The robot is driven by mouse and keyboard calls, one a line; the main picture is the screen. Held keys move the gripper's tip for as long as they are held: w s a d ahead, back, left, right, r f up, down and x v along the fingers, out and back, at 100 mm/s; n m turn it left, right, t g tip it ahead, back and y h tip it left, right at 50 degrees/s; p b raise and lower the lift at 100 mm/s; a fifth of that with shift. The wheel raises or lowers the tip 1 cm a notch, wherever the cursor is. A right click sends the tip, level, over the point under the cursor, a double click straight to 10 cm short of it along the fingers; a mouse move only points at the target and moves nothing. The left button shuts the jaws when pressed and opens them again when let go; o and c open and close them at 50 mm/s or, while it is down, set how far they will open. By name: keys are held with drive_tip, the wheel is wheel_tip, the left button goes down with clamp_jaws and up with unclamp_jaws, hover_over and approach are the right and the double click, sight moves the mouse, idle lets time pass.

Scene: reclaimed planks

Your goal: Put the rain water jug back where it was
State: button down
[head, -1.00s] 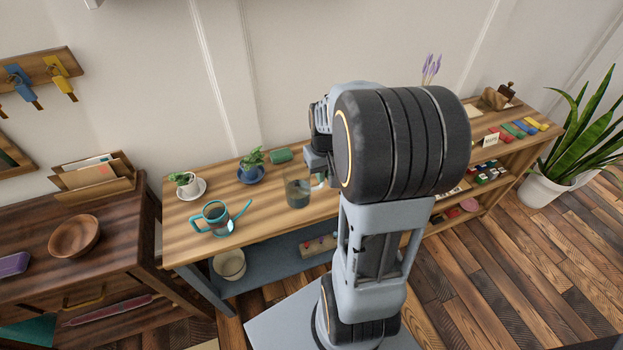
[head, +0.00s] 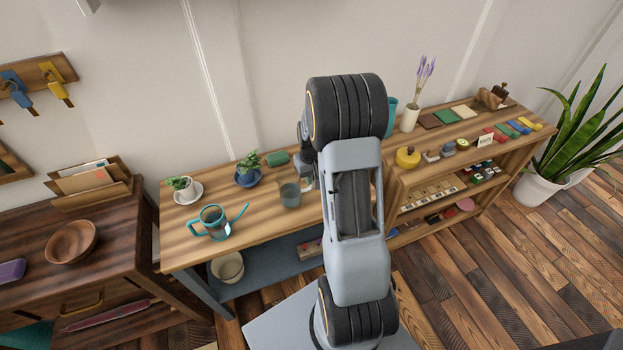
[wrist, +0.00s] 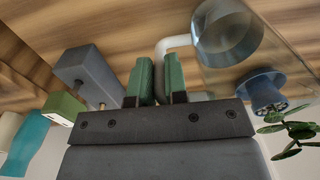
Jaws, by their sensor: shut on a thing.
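The clear jug (head: 289,194) is upright over the left part of the plank-topped bench (head: 255,225); I cannot tell whether its base touches the wood. In the wrist view the see-through jug (wrist: 228,62) is at the upper right, with its pale curved handle between the green fingers. My gripper (wrist: 160,78) is shut on that handle. In the head view my arm hides most of the gripper. A teal watering can (head: 212,223) stands left of and nearer than the jug.
A plant in a white pot (head: 184,190) stands far left. A yellow round item (head: 407,157) and a vase (head: 410,118) are on the right. Bare wood lies around the jug.

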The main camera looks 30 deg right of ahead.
drive_tip(key=shift+f, duration=0.35)
drive_tip(key=shift+f, duration=0.1)
drive_tip(key=shift+f, duration=0.15)
drive_tip(key=c, duration=1.1)
unclamp_jaws()
drive_tip(key=shift+c, duration=0.2)
